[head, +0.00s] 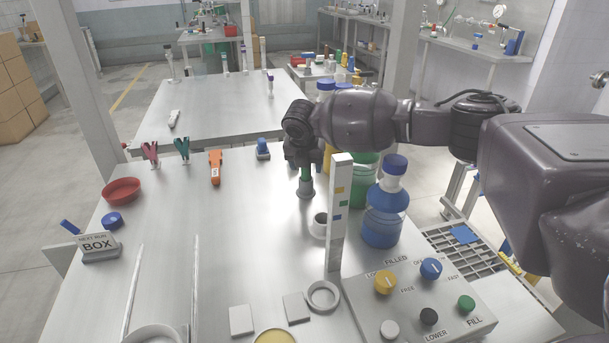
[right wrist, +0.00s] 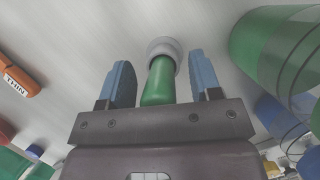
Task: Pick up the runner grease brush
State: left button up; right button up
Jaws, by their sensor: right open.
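A green-handled item (head: 306,174), which looks like the runner grease brush, stands upright on the steel table with a grey round lower end. In the right wrist view its green handle (right wrist: 159,82) lies between the two blue fingers, with the pale grey round part (right wrist: 165,46) beyond. My right gripper (head: 303,160) is above and around the handle, pointing down. Its fingers are open (right wrist: 160,82), with a gap on both sides of the handle. The brush's bristles cannot be made out. My left gripper is not in view.
A green container (head: 364,172) and a blue-capped bottle (head: 382,222) stand close to the right. A tall white marked post (head: 339,215) stands in front. An orange tool (head: 215,168) and a blue item (head: 263,150) lie leftward. The table's middle left is mostly clear.

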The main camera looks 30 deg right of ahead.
jog(key=shift+c, duration=0.5)
jog(key=c, duration=0.9)
jog(key=shift+r, duration=0.1)
jog(key=shift+r+p, duration=1.55)
jog(key=shift+r, duration=8.45)
